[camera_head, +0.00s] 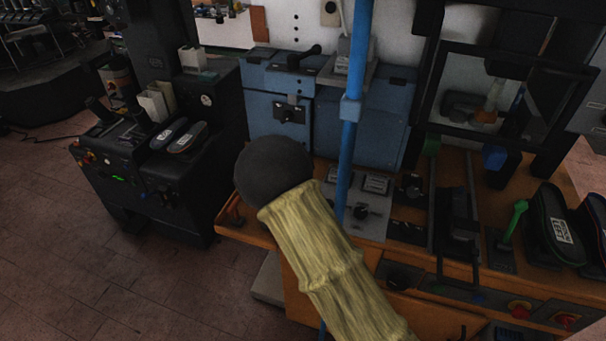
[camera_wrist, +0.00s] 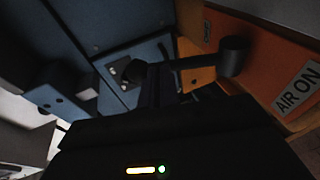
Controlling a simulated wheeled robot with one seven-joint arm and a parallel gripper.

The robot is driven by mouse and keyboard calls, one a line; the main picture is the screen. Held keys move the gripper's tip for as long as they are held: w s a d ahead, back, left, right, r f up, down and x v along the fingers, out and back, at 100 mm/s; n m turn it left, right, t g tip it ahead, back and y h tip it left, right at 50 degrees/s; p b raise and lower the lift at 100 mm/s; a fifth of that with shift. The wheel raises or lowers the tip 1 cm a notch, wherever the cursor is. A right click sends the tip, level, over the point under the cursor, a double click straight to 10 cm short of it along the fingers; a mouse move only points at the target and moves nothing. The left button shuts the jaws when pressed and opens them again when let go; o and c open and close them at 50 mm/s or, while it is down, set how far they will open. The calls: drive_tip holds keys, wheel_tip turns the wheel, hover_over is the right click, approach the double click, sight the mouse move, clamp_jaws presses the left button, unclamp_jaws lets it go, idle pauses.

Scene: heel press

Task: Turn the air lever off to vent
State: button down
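In the wrist view, an orange panel (camera_wrist: 265,70) carries a white "AIR ON" label (camera_wrist: 298,88) at the right. A dark lever (camera_wrist: 234,57) with a thick cylindrical end stands in front of this panel, and its bar runs left toward the picture's middle. My gripper (camera_wrist: 160,88) shows as a dark shape at the centre, close to the inner end of the bar. Dark on dark hides the fingertips, so I cannot tell whether they touch the lever or how far apart they are. I cannot make out the air lever or my gripper in the head view.
A blue machine (camera_head: 365,125) stands on the orange bench (camera_head: 440,313). A green-handled lever (camera_head: 515,218) and dark shoes (camera_head: 553,228) are at the right. A black machine (camera_head: 140,185) stands left, with open floor (camera_head: 70,265) before it. A bamboo-like shape with a black ball blocks the middle.

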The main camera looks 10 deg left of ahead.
wheel_tip(320, 180, up, 10)
idle(0.5)
